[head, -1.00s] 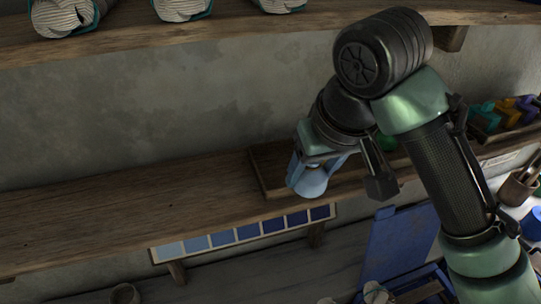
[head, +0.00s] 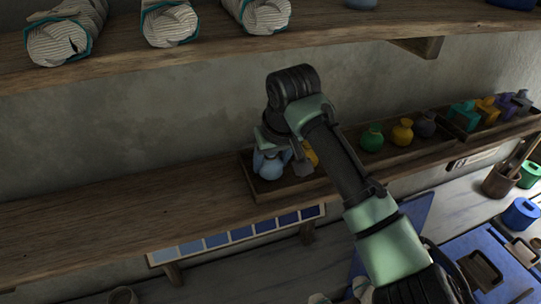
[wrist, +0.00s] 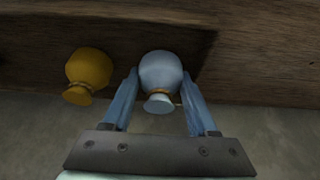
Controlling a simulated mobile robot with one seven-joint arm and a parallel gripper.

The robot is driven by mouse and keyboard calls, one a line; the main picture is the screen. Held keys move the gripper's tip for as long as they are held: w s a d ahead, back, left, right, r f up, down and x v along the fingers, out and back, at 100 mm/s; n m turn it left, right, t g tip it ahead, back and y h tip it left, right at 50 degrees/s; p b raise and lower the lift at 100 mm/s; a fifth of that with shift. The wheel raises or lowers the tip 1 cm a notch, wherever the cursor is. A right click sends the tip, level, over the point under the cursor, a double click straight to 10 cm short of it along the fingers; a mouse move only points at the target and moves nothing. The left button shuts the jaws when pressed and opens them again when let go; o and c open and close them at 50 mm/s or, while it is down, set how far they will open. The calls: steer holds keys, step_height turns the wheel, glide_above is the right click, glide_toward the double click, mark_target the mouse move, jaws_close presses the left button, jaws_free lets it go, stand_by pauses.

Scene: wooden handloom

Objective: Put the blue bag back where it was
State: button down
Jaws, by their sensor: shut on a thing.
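The light blue bag (head: 270,167) is a small rounded pouch with a tied neck. It is at the left end of the wooden tray (head: 248,183) on the lower shelf. My gripper (head: 272,160) is above and around it, with one finger on each side of the bag. In the wrist view the blue bag (wrist: 160,72) sits between the two blue fingers (wrist: 160,104), and its cord shows at the neck. I cannot tell whether its base touches the tray floor. A yellow bag (wrist: 88,68) is beside it, partly hidden by my arm in the head view.
Green (head: 371,138), yellow (head: 402,131) and dark grey (head: 425,124) bags stand farther right along the tray. A blue colour strip (head: 240,234) hangs under the shelf edge. The shelf's left part (head: 120,220) is bare. Rolled cloths (head: 168,24) lie on the upper shelf.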

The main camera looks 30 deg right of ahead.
steer(key=shift+w+d+f, duration=0.1)
steer(key=shift+w+f, duration=0.15)
steer(key=shift+f, duration=0.05)
steer(key=shift+c, duration=0.9)
jaws_free()
steer(key=shift+f, duration=0.1)
steer(key=shift+s+r, duration=0.1)
steer(key=shift+r, duration=0.35)
steer(key=shift+s+a+r+b, duration=0.25)
steer(key=shift+s+r+b, duration=0.55)
steer(key=shift+r, duration=0.15)
steer(key=s+a+b, duration=0.2)
steer(key=s, duration=0.9)
steer(key=shift+a+r+b, duration=0.15)
steer(key=shift+a+b, duration=0.2)
steer(key=shift+a, duration=0.05)
